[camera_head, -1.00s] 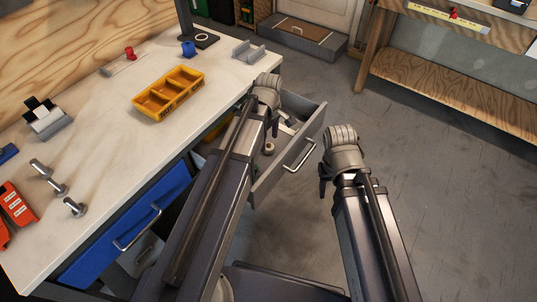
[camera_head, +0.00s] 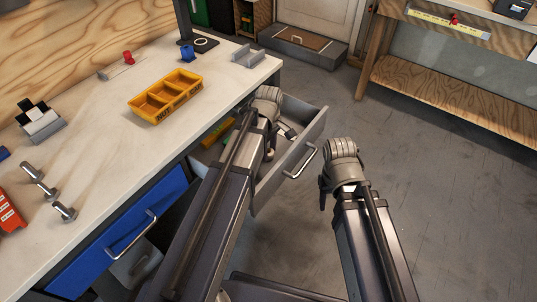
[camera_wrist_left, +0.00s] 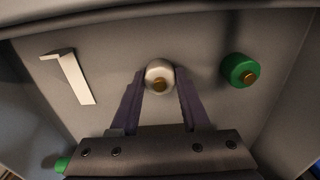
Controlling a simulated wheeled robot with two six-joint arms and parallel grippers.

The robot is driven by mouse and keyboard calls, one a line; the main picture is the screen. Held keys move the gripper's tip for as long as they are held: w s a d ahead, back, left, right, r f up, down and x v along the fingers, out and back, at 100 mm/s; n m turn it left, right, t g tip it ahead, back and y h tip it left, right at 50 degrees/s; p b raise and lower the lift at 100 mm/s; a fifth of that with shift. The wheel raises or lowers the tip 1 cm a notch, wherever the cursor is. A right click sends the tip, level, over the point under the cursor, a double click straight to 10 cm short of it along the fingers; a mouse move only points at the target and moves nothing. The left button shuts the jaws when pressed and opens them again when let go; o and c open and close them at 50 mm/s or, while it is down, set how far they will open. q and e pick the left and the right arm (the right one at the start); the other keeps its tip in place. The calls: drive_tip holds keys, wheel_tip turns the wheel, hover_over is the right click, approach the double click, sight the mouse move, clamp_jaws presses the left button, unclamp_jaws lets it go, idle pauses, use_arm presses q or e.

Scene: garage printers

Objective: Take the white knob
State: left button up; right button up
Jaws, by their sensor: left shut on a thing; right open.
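The white knob (camera_wrist_left: 154,70), a round pale piece with a brass centre, is in the grey drawer (camera_head: 290,165). In the left wrist view my left gripper (camera_wrist_left: 159,88) is shut on it, one purple finger on each side. In the head view my left gripper (camera_head: 271,140) reaches down into the open drawer, and my arm hides much of the inside. My right gripper (camera_head: 324,190) is open and empty, outside the drawer to the right of its front.
A green knob (camera_wrist_left: 238,71) lies right of the white one, a pale angled piece (camera_wrist_left: 72,78) left. A yellow item (camera_head: 218,132) is further inside the drawer. The workbench (camera_head: 105,150) holds a yellow bin (camera_head: 165,97) and several bolts. The floor right is clear.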

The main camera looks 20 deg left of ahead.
sight(269, 151)
use_arm(q)
clamp_jaws()
drive_tip(key=shift+r, duration=0.15)
drive_tip(key=shift+r+p, duration=1.85)
drive_tip(key=shift+p, duration=0.2)
wheel_tip(269, 151, up, 14)
drive_tip(key=p, duration=1.4)
wheel_tip(269, 151, down, 14)
drive_tip(key=b, duration=1.4)
drive_tip(key=shift+f+b, duration=0.25)
drive_tip(key=shift+b, duration=0.05)
wheel_tip(269, 151, up, 14)
drive_tip(key=p, duration=1.4)
drive_tip(key=shift+r, duration=0.2)
